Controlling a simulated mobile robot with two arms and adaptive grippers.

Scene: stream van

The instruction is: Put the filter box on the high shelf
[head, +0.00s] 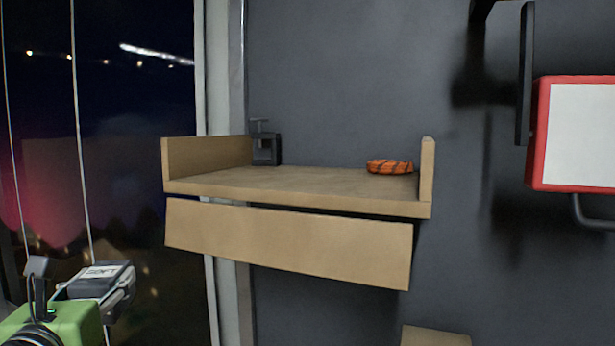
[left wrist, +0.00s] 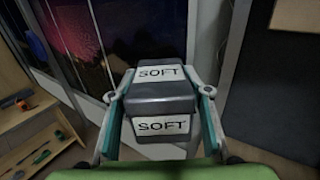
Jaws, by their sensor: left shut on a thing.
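The filter box (head: 98,279) is a grey box with white labels, low at the left in the head view. In the left wrist view the filter box (left wrist: 161,104) shows two labels reading SOFT. My left gripper (left wrist: 160,94) is shut on it, with one finger on each side. In the head view my green left gripper (head: 84,290) is at the lower left, below and left of the high shelf (head: 290,184). The shelf is light wood with raised ends. Its middle surface is bare. My right gripper is not in view.
A dark clamp-like object (head: 266,148) stands at the shelf's left end, and an orange coil (head: 389,167) lies at its right. A wooden panel (head: 290,242) hangs under the shelf. A red-framed white panel (head: 580,132) is at the right. A window is at the left.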

